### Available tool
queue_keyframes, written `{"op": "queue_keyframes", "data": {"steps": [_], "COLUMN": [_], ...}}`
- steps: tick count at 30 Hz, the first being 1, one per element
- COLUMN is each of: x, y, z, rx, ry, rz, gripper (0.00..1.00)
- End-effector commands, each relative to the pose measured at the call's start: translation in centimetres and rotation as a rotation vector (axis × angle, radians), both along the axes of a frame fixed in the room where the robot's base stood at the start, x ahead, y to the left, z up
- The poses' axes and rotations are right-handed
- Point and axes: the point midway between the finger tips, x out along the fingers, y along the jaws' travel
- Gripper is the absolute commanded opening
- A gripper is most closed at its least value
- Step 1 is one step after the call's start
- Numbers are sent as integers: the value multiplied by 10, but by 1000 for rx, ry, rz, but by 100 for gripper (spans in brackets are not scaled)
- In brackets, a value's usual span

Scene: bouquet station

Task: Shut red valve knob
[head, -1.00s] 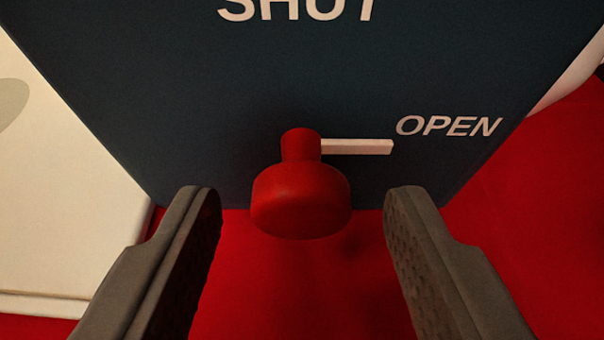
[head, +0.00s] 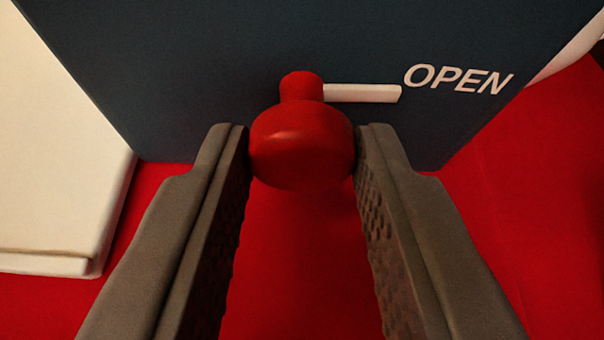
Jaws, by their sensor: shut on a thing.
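The red valve knob (head: 302,147) sticks out from the dark blue panel (head: 220,60) on a short red stem. A white pointer bar (head: 362,93) on the stem points right, toward the white word OPEN (head: 458,79). My gripper (head: 303,150) is shut on the knob, with one grey finger against its left side and the other against its right side. The word SHUT is out of the picture now.
A cream-white box or slab (head: 55,150) stands at the left, close to my left finger. The surface below is red (head: 290,270). A pale curved object (head: 570,55) shows behind the panel at the upper right.

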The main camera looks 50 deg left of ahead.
Motion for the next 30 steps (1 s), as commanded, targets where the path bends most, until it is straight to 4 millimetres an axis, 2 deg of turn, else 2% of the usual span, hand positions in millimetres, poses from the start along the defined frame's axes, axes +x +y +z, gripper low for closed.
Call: {"op": "queue_keyframes", "data": {"steps": [30], "x": [-5], "y": [3], "z": [-4], "rx": [-504], "ry": [-752], "rz": [-1], "gripper": [6]}}
